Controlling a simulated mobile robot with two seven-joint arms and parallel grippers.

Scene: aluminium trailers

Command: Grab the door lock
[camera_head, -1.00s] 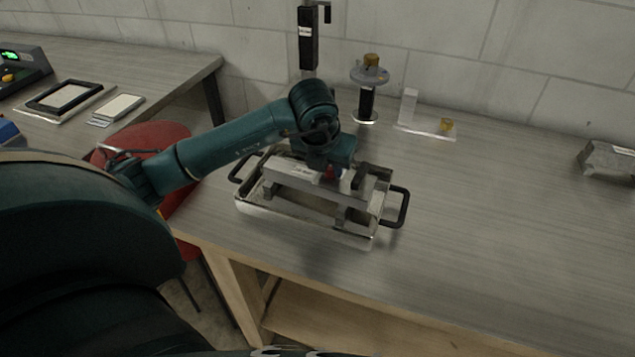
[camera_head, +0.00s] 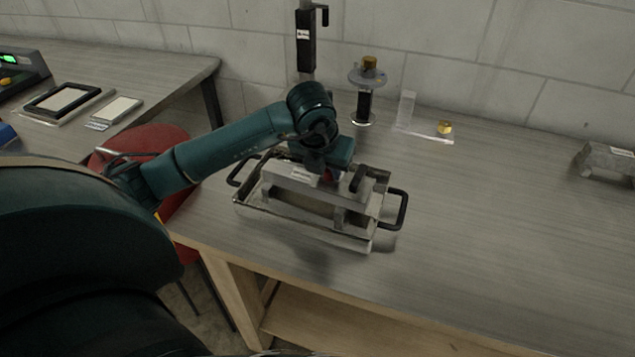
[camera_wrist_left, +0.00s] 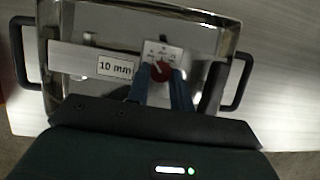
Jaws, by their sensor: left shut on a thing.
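A metal tray (camera_head: 300,229) with black handles stands on the workbench. A grey metal bar-like piece (camera_head: 285,184) sits over it; the left wrist view shows a "10 mm" label on the bar (camera_wrist_left: 75,60). My left gripper (camera_head: 328,175) points down at this piece. In the left wrist view its fingers (camera_wrist_left: 161,84) are closed around a small red part (camera_wrist_left: 161,70), beside a white label. The red part may be the door lock; I cannot tell for certain. The fingers hide its lower portion. My right gripper is not in view.
A black upright post (camera_head: 306,40) and a round-topped stand (camera_head: 366,85) are behind the tray. A clear bracket (camera_head: 406,110) is to their right, and a grey metal block (camera_head: 606,162) at the far right. The bench right of the tray is clear. A red chair (camera_head: 150,140) is left.

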